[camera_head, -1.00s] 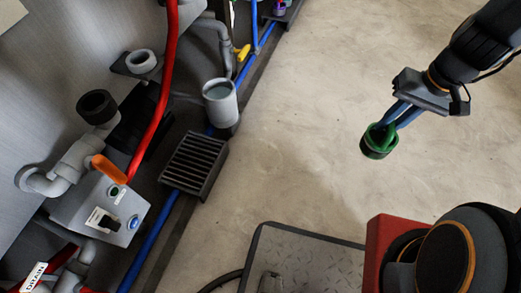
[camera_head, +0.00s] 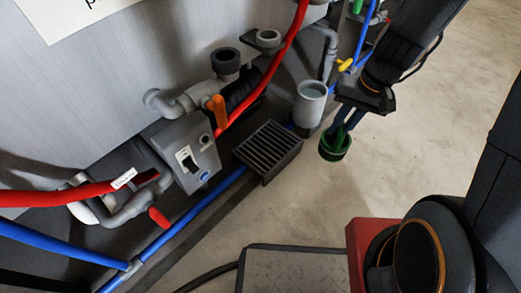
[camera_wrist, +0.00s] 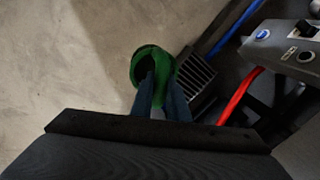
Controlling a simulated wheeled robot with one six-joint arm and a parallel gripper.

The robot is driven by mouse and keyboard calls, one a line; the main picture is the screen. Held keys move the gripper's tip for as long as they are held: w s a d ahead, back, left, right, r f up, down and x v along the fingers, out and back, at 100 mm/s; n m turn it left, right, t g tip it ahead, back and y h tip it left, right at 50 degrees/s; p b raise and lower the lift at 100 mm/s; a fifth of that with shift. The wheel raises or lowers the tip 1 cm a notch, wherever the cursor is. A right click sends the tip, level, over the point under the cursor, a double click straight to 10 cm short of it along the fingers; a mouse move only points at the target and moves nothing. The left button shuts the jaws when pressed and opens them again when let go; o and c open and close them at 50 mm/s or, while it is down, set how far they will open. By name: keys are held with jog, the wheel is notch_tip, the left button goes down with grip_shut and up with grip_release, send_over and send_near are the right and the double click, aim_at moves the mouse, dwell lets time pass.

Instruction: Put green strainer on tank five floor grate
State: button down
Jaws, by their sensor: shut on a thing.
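The green strainer (camera_head: 335,146) is a small round cup with a dark inside. My gripper (camera_head: 342,134) is shut on it and holds it in the air, to the right of the floor grate (camera_head: 268,150). In the wrist view the strainer (camera_wrist: 151,66) hangs at the tips of my blue fingers (camera_wrist: 160,90). The grate is a dark slatted box at the tank's foot. In the wrist view the grate (camera_wrist: 195,76) shows just right of the strainer, partly hidden by it and a finger. Nothing is seen lying on its visible slats.
A grey cup-like pipe (camera_head: 309,104) stands just behind the grate. A grey switch box (camera_head: 187,157) with an orange lever (camera_head: 217,110) is to its left. Red hose (camera_head: 270,75) and blue pipe (camera_head: 190,212) run along the tank. Open concrete floor (camera_head: 400,165) lies right.

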jog(key=w+a+f+m+b, duration=0.1)
jog(key=a+f+m+b, duration=0.15)
jog(key=f, duration=0.35)
jog(key=w+a+f+m+t+b, duration=0.1)
jog(key=w+f+m+b, duration=0.15)
jog(key=f, duration=0.25)
jog(key=w+a+f+m+b, duration=0.1)
jog(key=f+b, duration=0.2)
jog(key=f, duration=0.3)
jog(key=w+a+f+p, duration=0.3)
jog(key=w+a+p, duration=0.5)
jog(key=w+a, duration=0.3)
jog(key=shift+a+f+p, duration=0.25)
jog(key=shift+a+p, duration=0.05)
jog(key=shift+a, duration=1.35)
jog(key=shift+f, duration=0.2)
jog(key=c, duration=1.7)
grip_release()
jog(key=shift+r, duration=0.1)
